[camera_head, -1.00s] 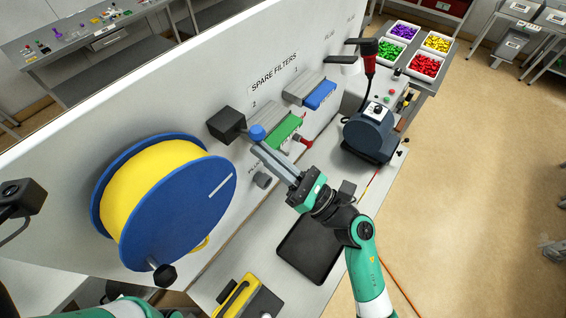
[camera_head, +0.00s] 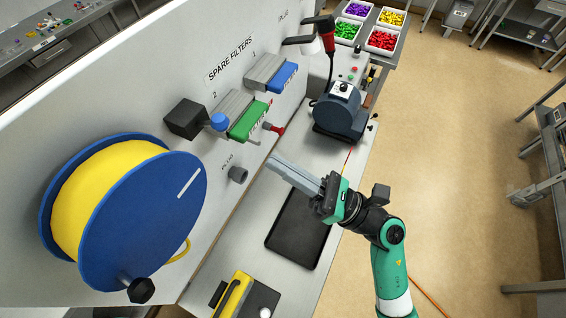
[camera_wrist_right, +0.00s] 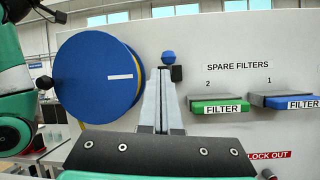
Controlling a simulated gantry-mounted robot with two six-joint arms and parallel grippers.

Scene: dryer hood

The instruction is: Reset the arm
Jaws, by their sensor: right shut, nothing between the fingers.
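My right gripper (camera_head: 275,162) is shut and empty, above the bench and in front of the white panel. Its fingertips point up-left, apart from the blue knob (camera_head: 219,121) by the black box (camera_head: 186,120). In the right wrist view the closed fingers (camera_wrist_right: 160,75) point toward the panel, with the blue knob (camera_wrist_right: 168,57) just beyond their tips in the picture. Part of my left arm (camera_wrist_right: 14,100) shows at the left of that view; its fingers do not show.
A blue-and-yellow reel (camera_head: 142,215) sticks out left of the gripper. Green filter (camera_head: 249,121) and blue filter (camera_head: 284,77) sit on the panel. A black tray (camera_head: 300,228), yellow-black case (camera_head: 236,293) and dark blue machine (camera_head: 340,112) stand on the bench. Open floor lies right.

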